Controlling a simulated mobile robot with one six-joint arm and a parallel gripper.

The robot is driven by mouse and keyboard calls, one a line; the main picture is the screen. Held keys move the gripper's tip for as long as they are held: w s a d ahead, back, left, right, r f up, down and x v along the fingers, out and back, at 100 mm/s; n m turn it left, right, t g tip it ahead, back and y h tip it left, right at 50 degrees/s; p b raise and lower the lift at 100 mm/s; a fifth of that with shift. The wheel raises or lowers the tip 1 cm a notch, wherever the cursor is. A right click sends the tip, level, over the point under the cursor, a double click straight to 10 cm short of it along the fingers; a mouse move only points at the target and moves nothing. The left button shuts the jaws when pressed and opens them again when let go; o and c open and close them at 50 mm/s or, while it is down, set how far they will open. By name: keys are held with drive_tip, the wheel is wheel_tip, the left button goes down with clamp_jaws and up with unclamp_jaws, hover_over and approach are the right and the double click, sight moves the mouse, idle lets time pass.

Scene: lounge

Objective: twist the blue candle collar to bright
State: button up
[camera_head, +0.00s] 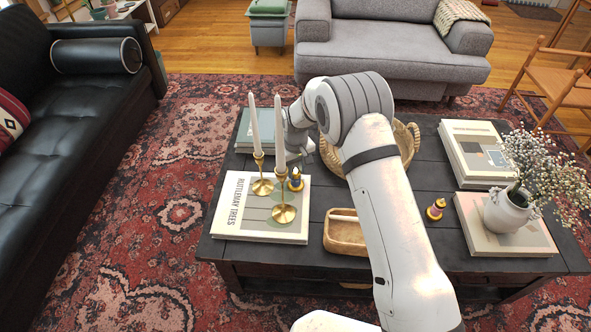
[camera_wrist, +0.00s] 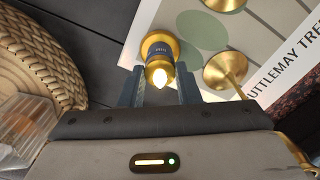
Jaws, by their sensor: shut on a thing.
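The small brass candle lamp with the blue collar (camera_head: 296,180) stands beside the two tall candlesticks at the book's edge on the dark coffee table. In the wrist view the blue collar (camera_wrist: 157,50) shows between my fingers, with small pale lettering too small to read. Its brass base lies beyond it, and the flame-shaped tip (camera_wrist: 160,77) glows warm yellow. My gripper (camera_wrist: 158,68) is shut on the blue collar, one finger on each side. In the head view my gripper (camera_head: 302,160) is partly hidden by my arm.
Two brass candlesticks (camera_head: 283,213) (camera_head: 262,187) with tall white candles stand close by on a large book (camera_head: 235,225). A woven basket (camera_head: 410,145) is partly behind my arm.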

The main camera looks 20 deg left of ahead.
drive_tip(key=shift+m, duration=1.6)
drive_tip(key=o, duration=1)
drive_tip(key=shift+r+p, duration=0.35)
drive_tip(key=shift+r, duration=3.55)
